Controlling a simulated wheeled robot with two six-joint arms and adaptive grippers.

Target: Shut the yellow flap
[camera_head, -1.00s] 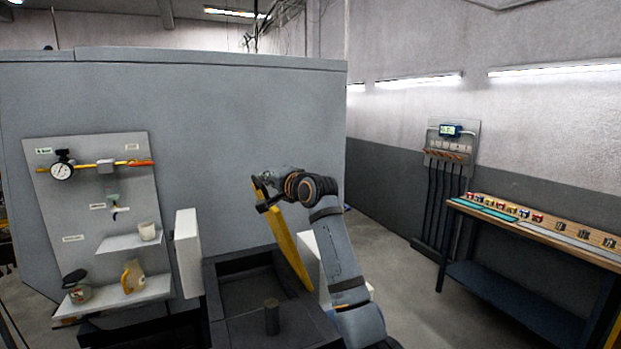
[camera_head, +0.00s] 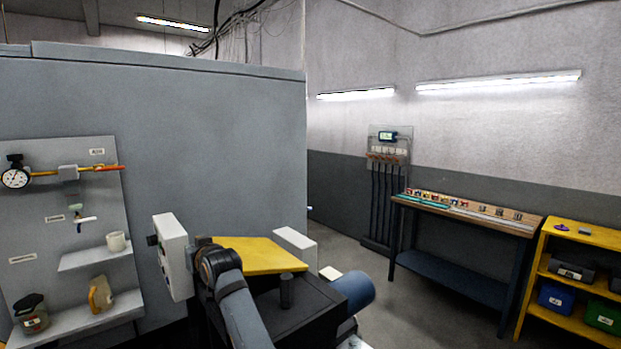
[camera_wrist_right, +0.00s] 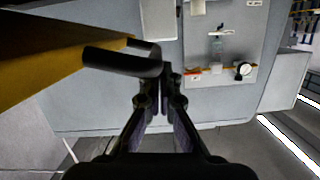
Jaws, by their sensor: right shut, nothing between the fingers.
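The yellow flap (camera_head: 258,255) lies close to flat over the dark box (camera_head: 315,300). I cannot tell if it rests fully on the rim. My right arm reaches in from below, with its wrist at the flap's left side; its fingers are hidden in the head view. In the right wrist view my right gripper (camera_wrist_right: 165,88) is shut and empty. Its tips are beside a dark bar-like handle (camera_wrist_right: 120,62) on the yellow flap (camera_wrist_right: 50,62); whether they touch is unclear. My left gripper is not in view.
White blocks stand left (camera_head: 172,255) and right (camera_head: 296,244) of the flap. A dark post (camera_head: 287,290) rises at the box's front. A grey panel (camera_head: 85,210) with a gauge and shelves stands left. A workbench (camera_head: 460,212) and yellow shelf (camera_head: 560,270) stand right.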

